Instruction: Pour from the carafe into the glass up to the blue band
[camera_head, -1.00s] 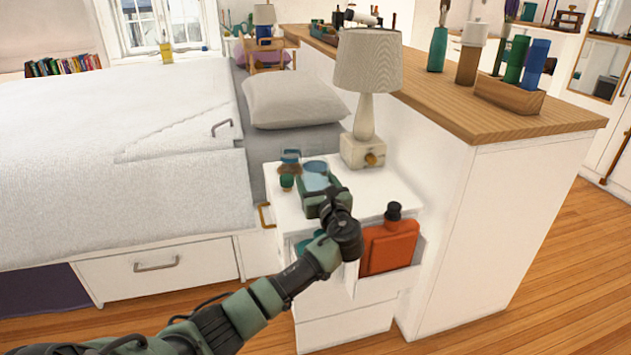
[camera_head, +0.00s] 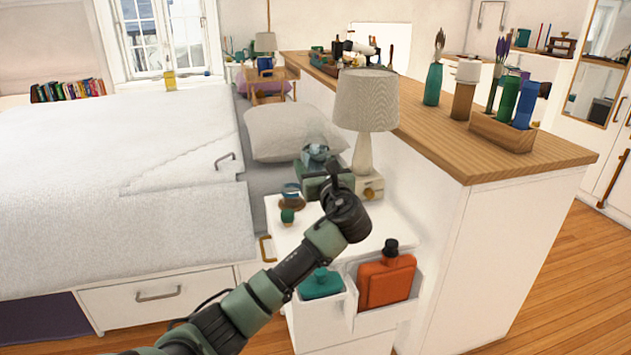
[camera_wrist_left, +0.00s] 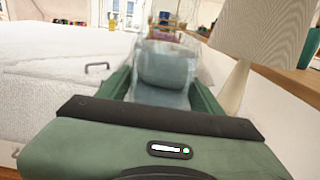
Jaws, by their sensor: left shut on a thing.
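My left gripper (camera_head: 322,170) is shut on a clear vessel, apparently the carafe (camera_head: 315,152), and holds it above the far part of the white nightstand (camera_head: 375,225), just left of the lamp. In the left wrist view the carafe (camera_wrist_left: 166,70) stands between the two green fingers (camera_wrist_left: 163,88), looks roughly upright and has blue-grey contents. A small glass with a blue band (camera_head: 291,189) stands on the nightstand's left side, left of and nearer than the carafe. A brownish item and a small green item (camera_head: 287,215) are close to it. My right gripper is not in view.
A lamp (camera_head: 366,105) stands right behind the gripper, by the wooden-topped partition (camera_head: 440,135). An orange flask (camera_head: 386,280) and a teal flask (camera_head: 320,283) sit in holders on the nightstand's front. The bed (camera_head: 110,170) is at left.

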